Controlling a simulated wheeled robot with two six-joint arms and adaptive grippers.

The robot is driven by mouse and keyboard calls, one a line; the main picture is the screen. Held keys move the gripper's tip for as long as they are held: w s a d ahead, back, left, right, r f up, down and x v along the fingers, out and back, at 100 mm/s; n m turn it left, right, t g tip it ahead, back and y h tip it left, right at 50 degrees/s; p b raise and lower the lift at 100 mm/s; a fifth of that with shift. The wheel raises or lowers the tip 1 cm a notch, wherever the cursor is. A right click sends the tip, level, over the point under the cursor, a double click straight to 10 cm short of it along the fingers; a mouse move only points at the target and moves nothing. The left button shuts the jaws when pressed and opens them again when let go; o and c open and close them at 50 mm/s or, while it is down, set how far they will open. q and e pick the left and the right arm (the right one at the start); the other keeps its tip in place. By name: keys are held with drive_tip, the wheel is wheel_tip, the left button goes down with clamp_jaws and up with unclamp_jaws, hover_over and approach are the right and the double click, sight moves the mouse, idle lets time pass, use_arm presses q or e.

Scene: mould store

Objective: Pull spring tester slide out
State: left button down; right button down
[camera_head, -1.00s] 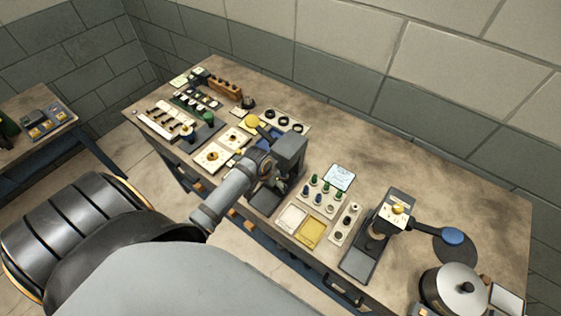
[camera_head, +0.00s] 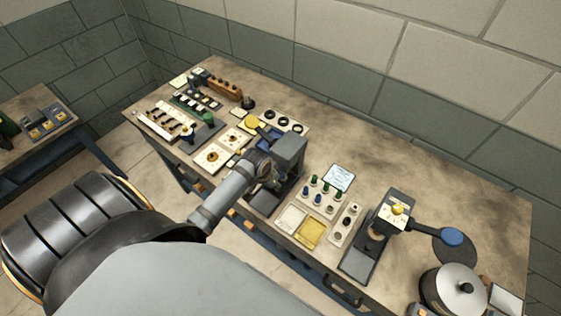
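A dark bench press (camera_head: 292,150) with a lever ending in a yellow knob stands mid-bench, its flat base (camera_head: 264,202) toward the front edge. A second dark device with a cream dial face (camera_head: 398,210) and a blue-knobbed lever (camera_head: 452,236) stands further right on a long base (camera_head: 358,264). I cannot tell for sure which is the spring tester, and no slide is clearly visible. My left gripper (camera_head: 270,174) is at the first press, close to its column. Its fingers are dark and partly hidden, so contact and opening are unclear. My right gripper is out of view.
A lidded pot (camera_head: 453,290) stands at the right front. A tray of green and blue pegs (camera_head: 323,190) and a yellow tray (camera_head: 311,232) lie between the devices. Several racks and cards fill the bench's left end. The bench's back right is clear.

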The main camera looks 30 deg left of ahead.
use_arm(q)
drive_tip(key=shift+s+a, duration=0.1)
drive_tip(key=shift+s, duration=1.7)
drive_tip(key=shift+s+a, duration=0.2)
drive_tip(key=shift+s, duration=1.8)
drive_tip(key=shift+s+a, duration=0.15)
drive_tip(key=shift+s, duration=1.25)
drive_tip(key=c, duration=0.5)
unclamp_jaws()
drive_tip(key=shift+r, duration=0.1)
